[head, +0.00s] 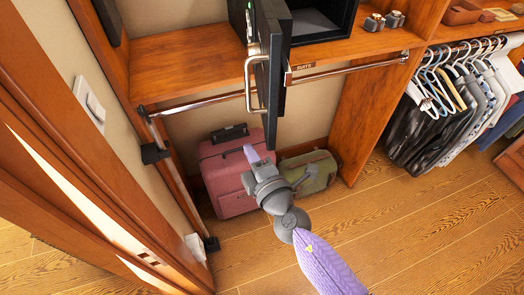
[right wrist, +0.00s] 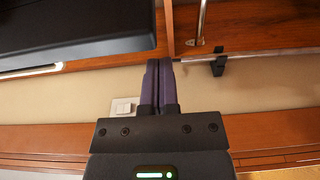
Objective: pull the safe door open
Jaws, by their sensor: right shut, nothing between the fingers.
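The black safe (head: 322,22) stands on the wooden shelf, and its dark inside shows. Its thick black door (head: 272,50) stands swung out at the left of the opening, seen nearly edge-on. A silver bar handle (head: 250,85) is on the door's left face. My right gripper (head: 251,153) is below the handle and apart from it, its purple fingers shut and empty. In the right wrist view the shut fingers (right wrist: 159,65) point up the picture, with the dark door (right wrist: 75,30) at upper left. My left gripper is not in view.
A metal hanging rail (head: 350,70) runs under the shelf. A pink suitcase (head: 225,180) and an olive bag (head: 318,165) stand below. Clothes (head: 450,110) hang at right. A wooden door frame (head: 80,150) is close at left. The floor in front is clear.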

